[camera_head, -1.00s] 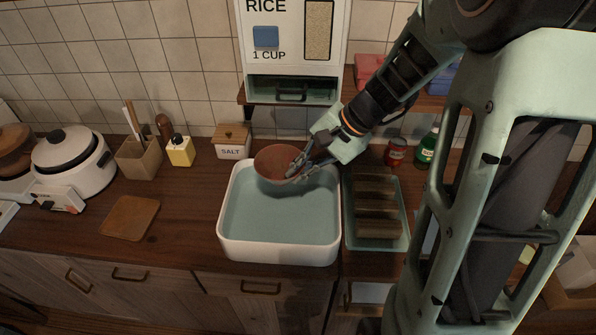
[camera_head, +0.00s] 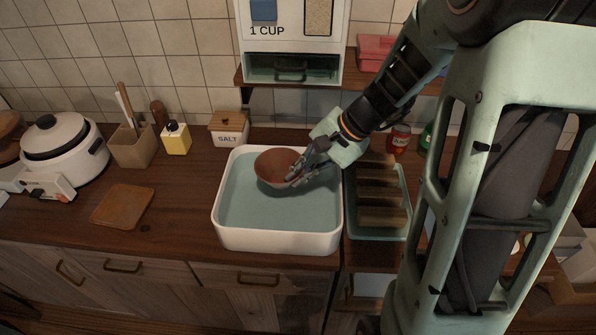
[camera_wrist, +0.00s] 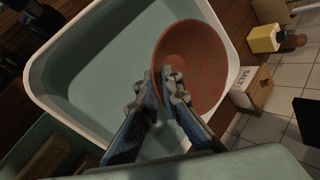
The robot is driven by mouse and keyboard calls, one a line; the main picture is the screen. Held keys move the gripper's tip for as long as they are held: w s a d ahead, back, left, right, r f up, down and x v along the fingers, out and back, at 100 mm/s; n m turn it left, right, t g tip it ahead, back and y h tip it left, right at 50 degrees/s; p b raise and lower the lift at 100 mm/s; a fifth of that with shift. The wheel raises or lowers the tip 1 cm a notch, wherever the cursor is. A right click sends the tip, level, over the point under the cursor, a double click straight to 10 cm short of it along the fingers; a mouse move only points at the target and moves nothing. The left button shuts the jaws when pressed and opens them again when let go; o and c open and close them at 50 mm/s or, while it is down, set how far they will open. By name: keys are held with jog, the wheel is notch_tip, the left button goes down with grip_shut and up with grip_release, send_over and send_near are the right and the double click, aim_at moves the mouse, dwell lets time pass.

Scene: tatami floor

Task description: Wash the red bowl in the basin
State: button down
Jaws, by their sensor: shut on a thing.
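The red bowl (camera_head: 276,164) is at the back of the white basin (camera_head: 278,240), which holds pale blue-green water or a floor of that colour. My gripper (camera_head: 296,173) is shut on the bowl's right rim. In the wrist view my gripper (camera_wrist: 168,84) has its fingers at the near rim of the bowl (camera_wrist: 200,62), whose inside is empty. The bowl looks slightly tilted. Whether its underside touches the water is hard to tell. The basin (camera_wrist: 75,137) also shows in the wrist view.
A rack (camera_head: 408,212) with brown slats stands right of the basin. The salt box (camera_head: 229,127) is behind it, and a yellow bottle (camera_head: 176,138) stands left of that. A brown board (camera_head: 122,206) and white cooker (camera_head: 62,150) are further left. The rice dispenser (camera_head: 345,40) hangs above.

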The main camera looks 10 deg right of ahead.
jog(key=shift+f+b, duration=4.3)
jog(key=shift+f, duration=0.5)
jog(key=shift+s+d, duration=0.25)
jog(key=shift+d, duration=1)
jog(key=shift+w+a+b, duration=0.15)
jog(key=shift+w+a, duration=0.1)
jog(key=shift+a, duration=1)
jog(key=shift+w+a+b, duration=0.15)
jog(key=shift+w+a, duration=0.1)
jog(key=shift+a, duration=1)
jog(key=shift+s+d+b, duration=0.15)
jog(key=shift+s+d, duration=0.1)
jog(key=shift+d, duration=1.05)
jog(key=shift+s+d+b, duration=0.15)
jog(key=shift+s+d, duration=0.1)
jog(key=shift+d, duration=1)
